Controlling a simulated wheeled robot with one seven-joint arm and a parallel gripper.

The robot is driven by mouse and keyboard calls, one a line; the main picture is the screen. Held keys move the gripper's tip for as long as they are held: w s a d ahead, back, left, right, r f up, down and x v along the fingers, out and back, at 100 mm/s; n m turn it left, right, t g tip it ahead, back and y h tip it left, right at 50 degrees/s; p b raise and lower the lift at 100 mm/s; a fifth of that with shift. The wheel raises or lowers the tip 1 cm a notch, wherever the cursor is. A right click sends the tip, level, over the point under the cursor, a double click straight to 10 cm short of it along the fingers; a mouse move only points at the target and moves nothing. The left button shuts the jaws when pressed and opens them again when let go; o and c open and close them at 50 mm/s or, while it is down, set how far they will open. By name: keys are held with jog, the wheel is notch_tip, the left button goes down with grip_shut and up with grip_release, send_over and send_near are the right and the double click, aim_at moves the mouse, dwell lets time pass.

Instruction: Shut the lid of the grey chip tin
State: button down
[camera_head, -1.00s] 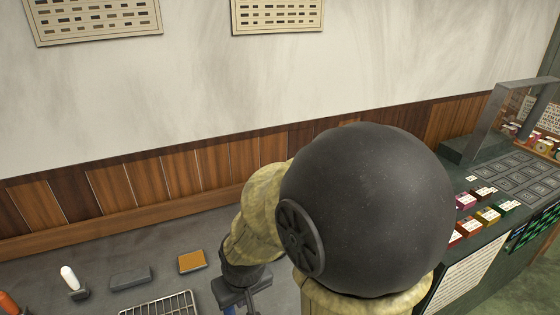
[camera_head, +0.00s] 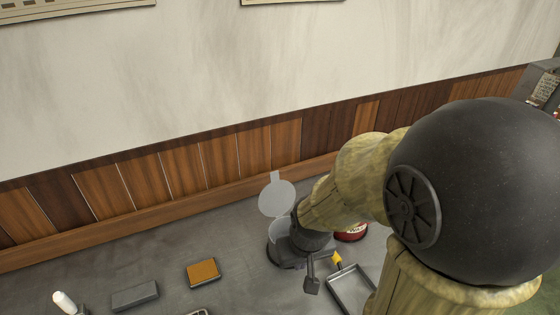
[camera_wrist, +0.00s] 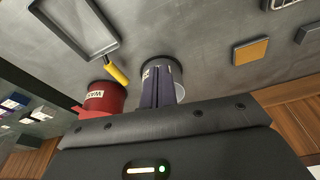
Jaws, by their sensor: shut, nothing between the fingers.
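The grey chip tin (camera_head: 279,234) stands on the workbench, partly hidden by my arm. Its round pale grey lid (camera_head: 277,198) is raised and tilted up at the tin's far side. A tab sticks up from the lid's top. My gripper (camera_wrist: 162,70) is shut and empty. In the wrist view its fingers stand in front of the tin and cover most of it; a pale disc edge, likely the lid (camera_wrist: 181,92), shows to their right. In the head view the fingertips are hidden behind my wrist, so I cannot tell whether they touch the tin.
A red can (camera_head: 352,233) stands close to the right of the tin. A shallow metal tray (camera_head: 350,288) and a yellow handle (camera_head: 337,258) lie in front. An orange block (camera_head: 203,271) and a grey block (camera_head: 135,295) lie left. A wood-panelled wall runs behind.

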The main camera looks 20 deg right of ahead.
jog(key=shift+s, duration=0.1)
jog(key=w+r+n+p, duration=0.1)
jog(key=w+r+p, duration=0.4)
jog(key=w, duration=1)
jog(key=w+r+n+g+p, duration=0.1)
jog(key=w+r+p, duration=0.4)
jog(key=w+r, duration=0.5)
jog(key=w, duration=0.5)
jog(key=shift+w, duration=0.2)
jog(key=shift+f, duration=0.1)
notch_tip(320, 180, down, 9)
jog(key=s+p, duration=0.2)
jog(key=p, duration=0.3)
jog(key=shift+s+d+p, duration=0.2)
jog(key=shift+s+p, duration=0.15)
jog(key=shift+s, duration=0.1)
